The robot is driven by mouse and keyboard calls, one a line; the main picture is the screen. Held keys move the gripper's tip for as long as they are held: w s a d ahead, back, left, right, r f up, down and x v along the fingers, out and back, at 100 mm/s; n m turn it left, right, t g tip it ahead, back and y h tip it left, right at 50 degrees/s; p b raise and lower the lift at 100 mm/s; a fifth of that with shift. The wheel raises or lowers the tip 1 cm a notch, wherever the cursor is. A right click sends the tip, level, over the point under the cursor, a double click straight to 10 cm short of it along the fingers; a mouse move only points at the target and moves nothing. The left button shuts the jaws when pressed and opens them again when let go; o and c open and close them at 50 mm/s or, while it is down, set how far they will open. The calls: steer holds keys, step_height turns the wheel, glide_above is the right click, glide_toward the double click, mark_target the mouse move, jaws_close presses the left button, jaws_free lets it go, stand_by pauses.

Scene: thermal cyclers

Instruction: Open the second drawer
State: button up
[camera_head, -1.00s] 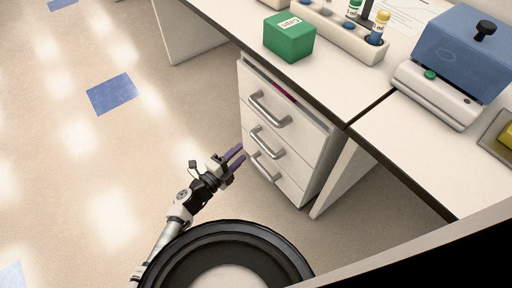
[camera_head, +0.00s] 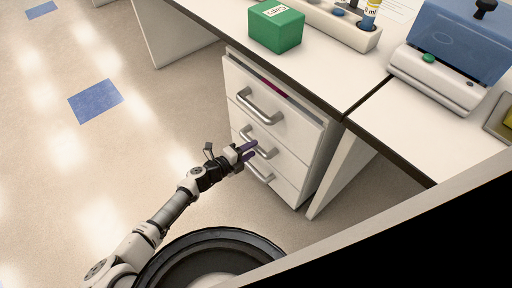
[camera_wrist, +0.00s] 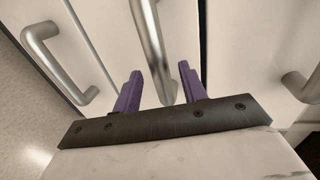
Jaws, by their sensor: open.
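A white drawer unit (camera_head: 312,170) with three stacked drawers stands under the bench. The second drawer's silver bar handle (camera_head: 267,149) is in the middle, and its drawer looks shut. My gripper (camera_head: 251,151) is at this handle with purple fingers apart. In the wrist view, the middle handle (camera_wrist: 152,45) passes between the two open fingers (camera_wrist: 160,72), one on each side. I cannot tell whether either finger touches it.
The top drawer's handle (camera_head: 260,107) is above, and the bottom handle (camera_head: 258,171) is just below my gripper. A green box (camera_head: 276,30), a tube rack (camera_head: 345,30) and a blue-lidded device (camera_head: 455,45) stand on the bench. The floor left of the drawers is clear.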

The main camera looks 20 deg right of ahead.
steer(key=shift+x, duration=1.55)
jaws_close()
